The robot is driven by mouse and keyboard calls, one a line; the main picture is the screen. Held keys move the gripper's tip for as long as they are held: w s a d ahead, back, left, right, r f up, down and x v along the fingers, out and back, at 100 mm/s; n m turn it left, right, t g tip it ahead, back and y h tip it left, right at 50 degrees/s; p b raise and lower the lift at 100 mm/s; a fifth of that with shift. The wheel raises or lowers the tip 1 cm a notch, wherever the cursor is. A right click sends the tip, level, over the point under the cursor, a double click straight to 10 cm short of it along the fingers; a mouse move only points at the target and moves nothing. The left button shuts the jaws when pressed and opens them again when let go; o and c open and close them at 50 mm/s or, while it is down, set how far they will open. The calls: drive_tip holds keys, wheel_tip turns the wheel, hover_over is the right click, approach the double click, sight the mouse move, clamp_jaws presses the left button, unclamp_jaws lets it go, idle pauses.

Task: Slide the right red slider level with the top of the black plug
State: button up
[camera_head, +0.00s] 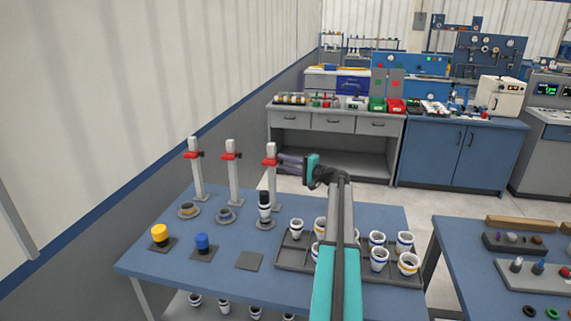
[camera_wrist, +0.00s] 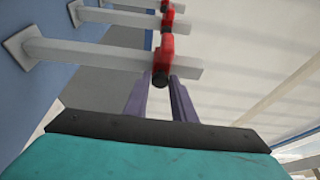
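The right red slider (camera_head: 271,161) sits high on the rightmost pale post (camera_head: 272,181), above the level of the black plug (camera_head: 264,196). The plug tops a white pipe stack with a dark band, standing in front of that post. My gripper (camera_head: 282,162) reaches in from the right, its purple fingers at about slider height. In the wrist view the posts lie sideways. The nearest red slider (camera_wrist: 164,54) and its dark knob show just ahead of my gripper (camera_wrist: 159,79), with one finger on each side and gaps between. Contact cannot be told. The plug is not visible there.
Two more posts with red sliders (camera_head: 231,156) stand left on the blue table (camera_head: 165,278). Yellow (camera_head: 159,231) and blue (camera_head: 202,241) plugs stand at the front left. A dark tray (camera_head: 292,263) of several white cups lies under my arm.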

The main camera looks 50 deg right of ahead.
clamp_jaws()
wheel_tip(320, 180, down, 10)
drive_tip(key=b, duration=0.7)
drive_tip(key=shift+b, duration=0.3)
drive_tip(key=shift+f, duration=0.1)
drive_tip(key=o, duration=0.5)
unclamp_jaws()
drive_tip(key=shift+s, duration=0.1)
